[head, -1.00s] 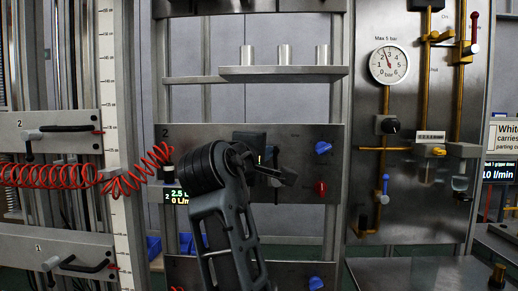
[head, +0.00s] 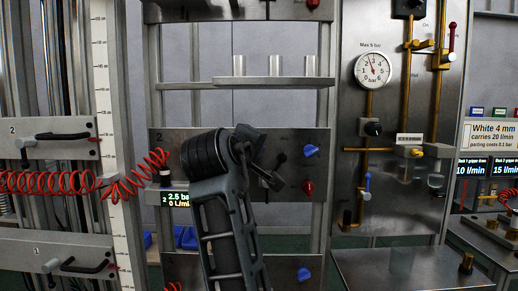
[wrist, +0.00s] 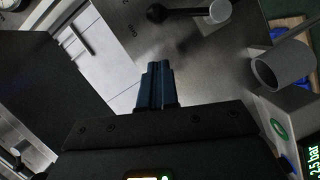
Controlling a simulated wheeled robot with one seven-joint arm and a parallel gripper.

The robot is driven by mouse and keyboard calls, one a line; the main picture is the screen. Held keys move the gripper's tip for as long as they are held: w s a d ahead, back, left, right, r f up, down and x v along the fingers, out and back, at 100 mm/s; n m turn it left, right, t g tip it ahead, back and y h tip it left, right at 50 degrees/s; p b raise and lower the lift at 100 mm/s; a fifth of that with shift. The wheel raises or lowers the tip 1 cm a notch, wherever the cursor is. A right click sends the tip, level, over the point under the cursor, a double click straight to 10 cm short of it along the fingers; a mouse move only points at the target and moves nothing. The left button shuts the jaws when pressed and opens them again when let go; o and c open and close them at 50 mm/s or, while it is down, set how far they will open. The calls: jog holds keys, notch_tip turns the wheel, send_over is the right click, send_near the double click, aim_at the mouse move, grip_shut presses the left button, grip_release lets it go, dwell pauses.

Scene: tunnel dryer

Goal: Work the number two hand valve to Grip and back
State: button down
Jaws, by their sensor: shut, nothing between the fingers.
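The number two panel (head: 330,190) stands upright in the head view, partly hidden behind my arm. In the wrist view, a hand-valve lever with a black ball end (wrist: 157,13) lies near the top edge, joined to a pale round hub at its right. My gripper (wrist: 157,72) is shut, with its dark blue fingertips together and nothing between them. In the wrist picture its tips point toward the lever and are apart from the ball. In the head view my arm hides the fingertips.
A blue knob (head: 311,151) and a red knob (head: 308,187) sit on the panel's right side. A display (head: 179,200) reads 2.5 bar. A red coiled hose (head: 140,172) hangs at the left. A shelf with metal cylinders (head: 272,82) is above. A grey cylinder (wrist: 283,65) shows in the wrist view.

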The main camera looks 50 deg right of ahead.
jog(key=b+v, duration=0.1)
jog(key=v, duration=0.9)
jog(key=shift+a+r, duration=0.25)
jog(key=shift+r, duration=0.1)
jog(key=a+f+n+t+y, duration=0.3)
jog(key=f+t, duration=0.1)
jog(key=f, duration=0.7)
jog(key=a+f+n+t+y, duration=0.2)
jog(key=a+f+n+t, duration=0.15)
jog(key=f, duration=0.75)
jog(key=s+a+f+n+t+y, duration=0.15)
jog(key=s+a+f+y, duration=0.4)
jog(key=s+f, duration=0.55)
jog(key=s+a+m+y, duration=0.2)
jog(key=s+m, duration=0.2)
jog(key=s, duration=0.8)
jog(key=s+a+m+y, duration=0.3)
jog(key=s, duration=0.9)
jog(key=shift+m, duration=0.4)
